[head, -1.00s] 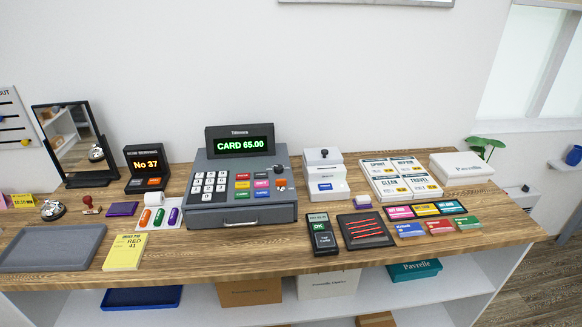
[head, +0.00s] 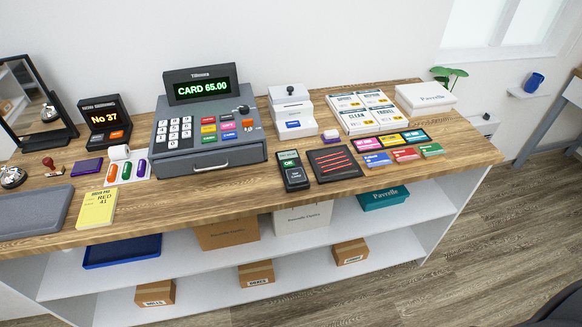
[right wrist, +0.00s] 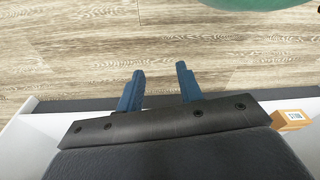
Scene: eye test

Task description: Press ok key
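The card terminal (head: 293,170) is a small dark handheld device near the front edge of the wooden counter in the head view. It has a lit screen on top, a green patch reading OK (head: 289,163), and a lower panel whose print is too small to read. The cash register (head: 210,128) stands to its left, with a display (head: 201,88) reading CARD 65.00. My right gripper (right wrist: 160,70) shows only in the right wrist view. Its two blue fingers are apart with nothing between them, over wood floor. My left gripper is in neither current view.
A black tray with red strips (head: 335,163) lies just right of the terminal. Coloured cards (head: 405,155) lie farther right, a white printer-like device (head: 291,112) behind. White shelves (head: 205,275) with boxes are under the counter. Open floor (head: 480,240) lies to the right.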

